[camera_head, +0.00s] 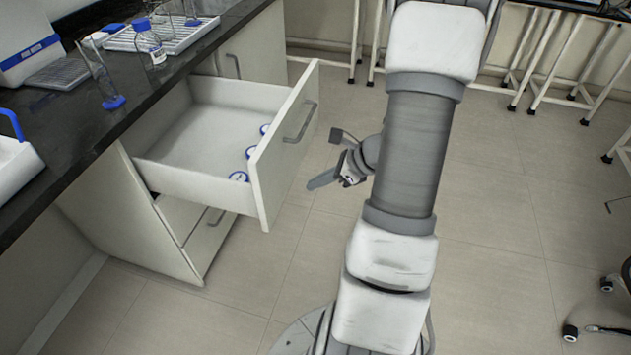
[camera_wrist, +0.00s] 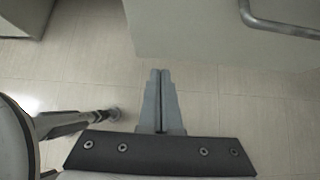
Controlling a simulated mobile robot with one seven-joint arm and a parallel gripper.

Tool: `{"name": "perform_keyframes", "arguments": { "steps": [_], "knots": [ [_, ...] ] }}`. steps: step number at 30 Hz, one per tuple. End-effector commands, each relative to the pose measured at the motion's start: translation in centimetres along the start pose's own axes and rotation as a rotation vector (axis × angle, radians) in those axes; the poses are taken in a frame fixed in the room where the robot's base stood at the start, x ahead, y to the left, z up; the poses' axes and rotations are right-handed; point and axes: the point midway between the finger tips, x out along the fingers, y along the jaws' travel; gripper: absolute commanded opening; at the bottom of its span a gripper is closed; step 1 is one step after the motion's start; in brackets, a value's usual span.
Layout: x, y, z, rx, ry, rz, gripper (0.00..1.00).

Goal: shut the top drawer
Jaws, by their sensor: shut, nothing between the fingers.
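The top drawer (camera_head: 205,140) is pulled well out of the cabinet under the dark bench. Its pale front panel (camera_head: 284,150) carries a grey bar handle (camera_head: 300,123) on the outer face. Several blue-and-white round items (camera_head: 239,176) lie inside along the front. My gripper (camera_head: 322,180) is to the right of the panel, apart from it, with its fingers pointing toward it. In the wrist view my gripper (camera_wrist: 160,72) is shut and empty. The drawer front (camera_wrist: 205,28) fills the upper right there, with the handle (camera_wrist: 275,24) at the top right.
The dark bench top (camera_head: 130,85) at left holds a glass cylinder (camera_head: 100,72), a blue-capped bottle (camera_head: 149,42) and a white tray (camera_head: 170,36). A lower drawer (camera_head: 208,238) sits below. White stool frames (camera_head: 535,55) stand at the back. The floor (camera_head: 500,240) at right is mostly clear.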

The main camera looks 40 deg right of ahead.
Motion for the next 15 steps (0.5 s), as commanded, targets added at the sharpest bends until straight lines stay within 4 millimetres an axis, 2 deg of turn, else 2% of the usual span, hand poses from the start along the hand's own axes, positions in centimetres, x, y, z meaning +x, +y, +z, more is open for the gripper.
{"name": "perform_keyframes", "arguments": {
  "steps": [1, 3, 9, 15],
  "knots": [
    [1.6, 0.1, -0.3, -0.001, -0.001, 0.006, 0.00],
    [3.1, 0.1, -0.3, -0.003, 0.000, 0.005, 0.00],
    [7.0, 0.2, -0.1, -0.004, 0.000, 0.005, 0.00],
    [8.6, 0.1, 2.2, -0.005, 0.000, 0.002, 0.00]
  ]
}}
